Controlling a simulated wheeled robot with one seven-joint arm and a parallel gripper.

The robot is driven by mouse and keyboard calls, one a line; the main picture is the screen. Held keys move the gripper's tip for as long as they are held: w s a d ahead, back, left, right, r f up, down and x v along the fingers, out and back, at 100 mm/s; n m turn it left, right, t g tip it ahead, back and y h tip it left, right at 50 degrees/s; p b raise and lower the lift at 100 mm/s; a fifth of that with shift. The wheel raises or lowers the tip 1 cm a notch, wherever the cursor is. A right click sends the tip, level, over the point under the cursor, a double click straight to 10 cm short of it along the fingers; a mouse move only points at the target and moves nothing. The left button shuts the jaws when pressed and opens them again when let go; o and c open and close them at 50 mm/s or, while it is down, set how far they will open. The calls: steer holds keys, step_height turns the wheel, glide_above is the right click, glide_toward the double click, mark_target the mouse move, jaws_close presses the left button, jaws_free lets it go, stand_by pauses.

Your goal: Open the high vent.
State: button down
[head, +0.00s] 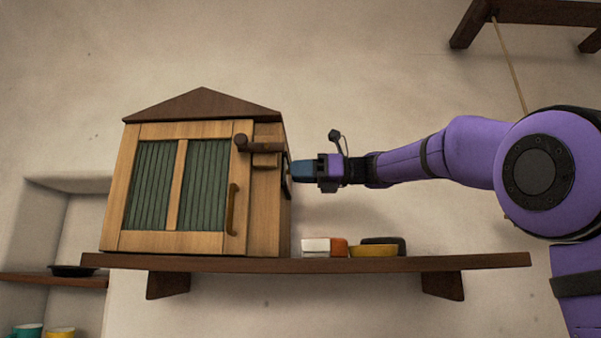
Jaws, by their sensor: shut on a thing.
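A small wooden cabinet (262,215) with a dark gabled roof stands on a high wall shelf. Its front door (178,185) has two green slatted panels, a curved wooden handle (232,208) at the right, and looks closed. A dark turn-piece (258,145) sits at the door's upper right edge. No part is clearly recognisable as the vent. My gripper (295,171) reaches in from the right, its blue fingers against the cabinet's right side. It is shut on a small part there, mostly hidden by the fingers and the steep viewing angle.
The dark shelf (400,264) holds a white and orange item (322,246) and yellow and dark dishes (375,249) below my gripper. A wooden frame (540,12) with a thin hanging rod (511,62) is at upper right. A niche with cups is at lower left.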

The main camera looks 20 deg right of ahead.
steer(key=w+d, duration=0.2)
steer(key=w, duration=0.3)
steer(key=shift+w+d, duration=0.25)
steer(key=shift+w, duration=0.15)
steer(key=c, duration=0.8)
jaws_free()
steer(key=shift+w, duration=0.1)
steer(key=v, duration=1)
steer(key=shift+s+d, duration=0.2)
steer(key=shift+d, duration=0.15)
